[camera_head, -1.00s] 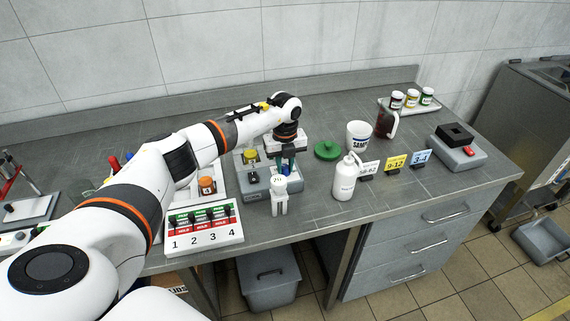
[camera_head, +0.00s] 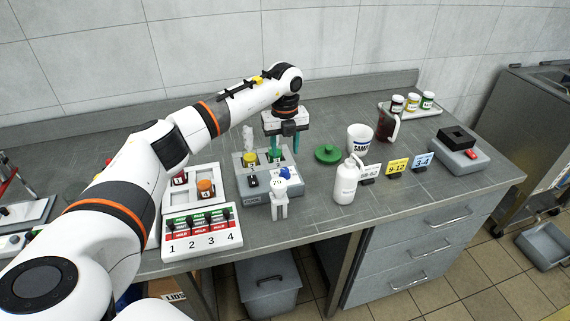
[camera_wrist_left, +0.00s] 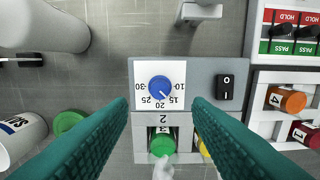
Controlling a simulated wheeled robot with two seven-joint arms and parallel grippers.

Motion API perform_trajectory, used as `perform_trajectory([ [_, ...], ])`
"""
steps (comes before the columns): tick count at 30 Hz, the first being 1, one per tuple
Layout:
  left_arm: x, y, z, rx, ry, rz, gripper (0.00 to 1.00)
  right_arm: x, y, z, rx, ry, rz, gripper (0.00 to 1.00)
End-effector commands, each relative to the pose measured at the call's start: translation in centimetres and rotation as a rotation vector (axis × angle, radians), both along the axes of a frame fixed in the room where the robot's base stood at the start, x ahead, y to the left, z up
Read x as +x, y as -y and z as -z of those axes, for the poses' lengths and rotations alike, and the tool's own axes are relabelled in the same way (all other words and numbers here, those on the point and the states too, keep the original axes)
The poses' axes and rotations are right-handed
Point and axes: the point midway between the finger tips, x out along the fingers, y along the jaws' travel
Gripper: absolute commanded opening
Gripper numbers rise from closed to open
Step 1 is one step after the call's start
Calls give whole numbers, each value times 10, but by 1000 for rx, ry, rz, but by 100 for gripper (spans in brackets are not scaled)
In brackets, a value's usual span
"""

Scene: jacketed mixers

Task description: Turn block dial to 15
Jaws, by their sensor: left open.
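The block dial is a blue round knob on the grey heater block (camera_head: 254,196). It shows in the head view (camera_head: 285,172) and, on a white scale plate, in the wrist view (camera_wrist_left: 160,88). Its pale pointer mark faces the lower right of the picture, toward the 15; I cannot tell whether it is exactly there. My left gripper (camera_head: 284,153) is above the block, teal fingers apart and empty. In the wrist view its fingertips (camera_wrist_left: 161,104) lie either side of the dial, apart from it. My right gripper is not in view.
The block holds a yellow-capped vessel (camera_head: 249,157) and a green-capped one (camera_wrist_left: 162,145). A black switch (camera_wrist_left: 227,87) is beside the dial. A white stand (camera_head: 280,207) is in front of the block; a white bottle (camera_head: 346,184) is to the right.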

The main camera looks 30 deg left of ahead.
Motion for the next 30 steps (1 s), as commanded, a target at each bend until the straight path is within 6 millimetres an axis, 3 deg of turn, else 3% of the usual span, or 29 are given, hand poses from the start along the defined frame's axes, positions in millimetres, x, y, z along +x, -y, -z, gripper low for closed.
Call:
perform_trajectory([
  [3,1,0,-21,0,4,0,45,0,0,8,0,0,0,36],
  [9,0,0,-41,0,1,-1,45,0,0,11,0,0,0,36],
  [30,0,0,-43,0,0,0,45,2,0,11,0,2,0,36],
])
